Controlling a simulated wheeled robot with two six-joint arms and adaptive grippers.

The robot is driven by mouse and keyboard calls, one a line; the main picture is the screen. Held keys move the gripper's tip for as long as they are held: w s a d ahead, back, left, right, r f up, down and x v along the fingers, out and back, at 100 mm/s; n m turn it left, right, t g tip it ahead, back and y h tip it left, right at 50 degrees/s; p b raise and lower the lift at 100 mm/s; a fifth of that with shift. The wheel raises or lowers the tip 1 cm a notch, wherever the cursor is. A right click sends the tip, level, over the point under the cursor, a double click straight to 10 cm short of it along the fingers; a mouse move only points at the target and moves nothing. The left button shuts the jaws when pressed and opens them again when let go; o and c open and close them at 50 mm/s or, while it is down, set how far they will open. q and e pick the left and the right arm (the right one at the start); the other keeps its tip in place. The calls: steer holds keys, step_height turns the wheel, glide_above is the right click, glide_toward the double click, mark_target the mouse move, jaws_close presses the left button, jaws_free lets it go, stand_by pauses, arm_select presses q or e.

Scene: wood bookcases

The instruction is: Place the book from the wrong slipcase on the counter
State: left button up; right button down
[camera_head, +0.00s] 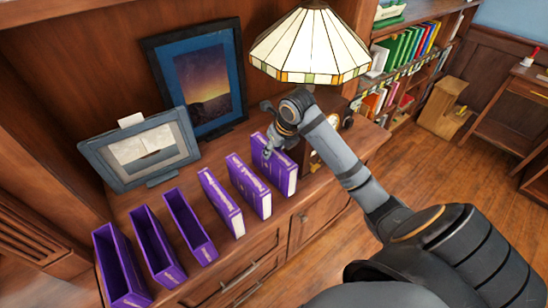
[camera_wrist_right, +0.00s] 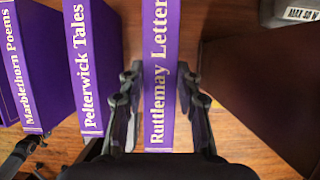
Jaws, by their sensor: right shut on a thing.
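Three purple books stand in a row on the wooden counter (camera_head: 210,282), titles facing up. In the right wrist view they read Marblethorn Poems (camera_wrist_right: 25,65), Pelterwick Tales (camera_wrist_right: 85,65) and Ruttlemay Letters (camera_wrist_right: 160,60). My right gripper (camera_wrist_right: 158,108) is shut on Ruttlemay Letters, one finger on each side of it. In the head view this is the rightmost book (camera_head: 275,168); it appears to stand on the counter. Three open, empty purple slipcases, left (camera_head: 120,268), middle (camera_head: 156,247) and right (camera_head: 190,227), stand left of the books. Their labels are too small to read. My left gripper is not in view.
A stained-glass lamp (camera_head: 312,48) stands close behind my right arm. A brown clock-like case (camera_head: 320,150) is right of the held book. Two framed pictures, grey (camera_head: 140,155) and dark (camera_head: 200,80), stand behind the row. A narrow strip of counter is clear in front.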

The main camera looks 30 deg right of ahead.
step_height(320, 180, down, 3)
steer(key=shift+s+r, duration=0.1)
steer(key=shift+r, duration=0.1)
steer(key=shift+f, duration=0.4)
steer(key=c, duration=0.9)
jaws_free()
steer(key=shift+c, duration=0.2)
steer(key=shift+r, duration=0.25)
steer(key=v, duration=1.1)
steer(key=shift+s+r, duration=0.15)
steer(key=shift+r, duration=0.2)
steer(key=shift+a, duration=0.1)
